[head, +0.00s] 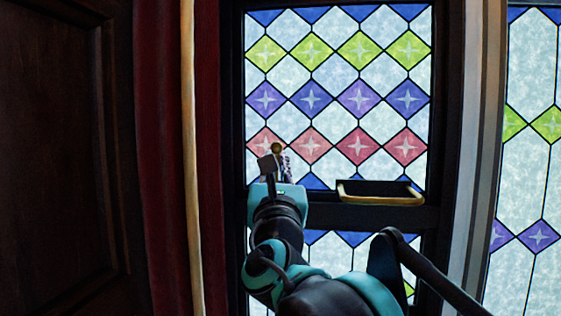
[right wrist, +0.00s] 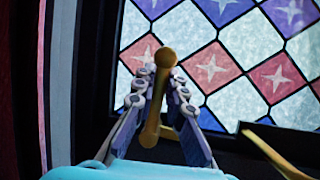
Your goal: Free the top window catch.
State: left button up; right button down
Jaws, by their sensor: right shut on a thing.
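The window catch is a brass piece with a round knob (head: 277,148) at the lower left of the upper stained-glass pane. In the right wrist view the catch (right wrist: 153,118) stands roughly upright, its knob above the fingertips. My right gripper (head: 274,166) is at the catch, and in the right wrist view its two fingers (right wrist: 160,88) are closed around the catch's stem from both sides. My left gripper is not in view.
A brass-edged handle or ledge (head: 380,198) sits on the dark crossbar, right of the catch. A red curtain (head: 207,120) and pale pole (head: 191,150) stand at the left, beside a dark wood panel (head: 60,150). Another stained-glass pane (head: 530,170) is at the right.

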jog(key=shift+a+f+n, duration=0.15)
jog(key=shift+n, duration=0.15)
jog(key=c, duration=1.8)
grip_release()
jog(key=shift+c, duration=0.2)
jog(key=v, duration=1.2)
